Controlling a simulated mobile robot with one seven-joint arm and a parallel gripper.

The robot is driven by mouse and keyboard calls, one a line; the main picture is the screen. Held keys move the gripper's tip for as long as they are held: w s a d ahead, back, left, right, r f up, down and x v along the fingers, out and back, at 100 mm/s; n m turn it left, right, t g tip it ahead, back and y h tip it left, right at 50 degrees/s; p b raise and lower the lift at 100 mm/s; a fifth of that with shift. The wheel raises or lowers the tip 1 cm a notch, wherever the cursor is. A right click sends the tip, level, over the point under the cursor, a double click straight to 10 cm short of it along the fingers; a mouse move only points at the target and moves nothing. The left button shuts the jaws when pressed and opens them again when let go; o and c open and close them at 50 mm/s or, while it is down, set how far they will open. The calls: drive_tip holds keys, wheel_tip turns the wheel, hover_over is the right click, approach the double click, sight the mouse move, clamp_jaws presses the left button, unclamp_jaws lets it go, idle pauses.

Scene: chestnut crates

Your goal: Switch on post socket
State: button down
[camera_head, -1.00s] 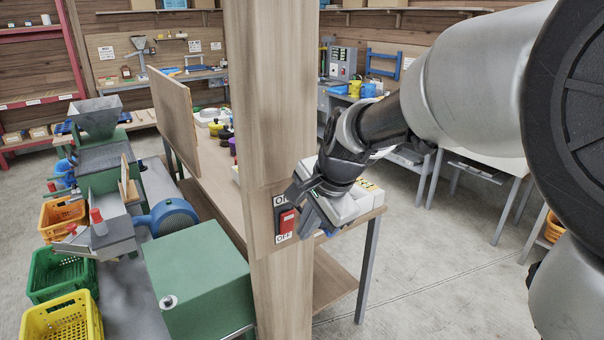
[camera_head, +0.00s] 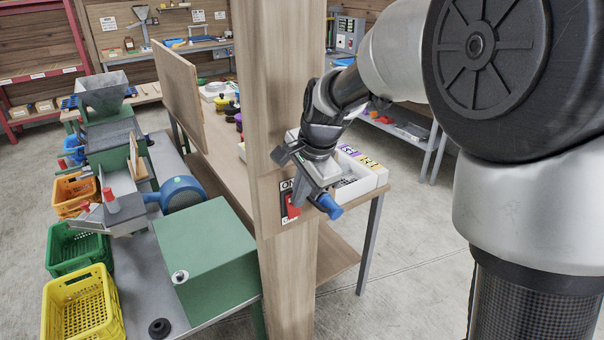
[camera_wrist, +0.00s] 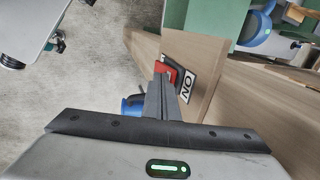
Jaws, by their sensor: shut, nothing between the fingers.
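The post socket is on the wooden post (camera_head: 276,120), with a dark plate, a red rocker switch (camera_head: 291,207) and ON and OFF labels. In the wrist view the red switch (camera_wrist: 168,70) and the ON label (camera_wrist: 187,84) show just past my fingers. A blue plug-like part (camera_head: 329,206) sits at the socket's side, and it also shows in the wrist view (camera_wrist: 133,104). My gripper (camera_head: 305,170) is shut and empty, close in front of the switch by the ON end. I cannot tell whether the fingertips touch the switch.
A table behind the post holds a white box with labelled compartments (camera_head: 372,178). A green machine cabinet (camera_head: 205,262) stands left of the post, with a yellow crate (camera_head: 82,305) and a green crate (camera_head: 80,248) further left. The floor at right is clear.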

drive_tip(key=shift+r, duration=0.1)
drive_tip(key=shift+r+p, duration=0.5)
drive_tip(key=shift+r, duration=0.15)
drive_tip(key=shift+d, duration=0.15)
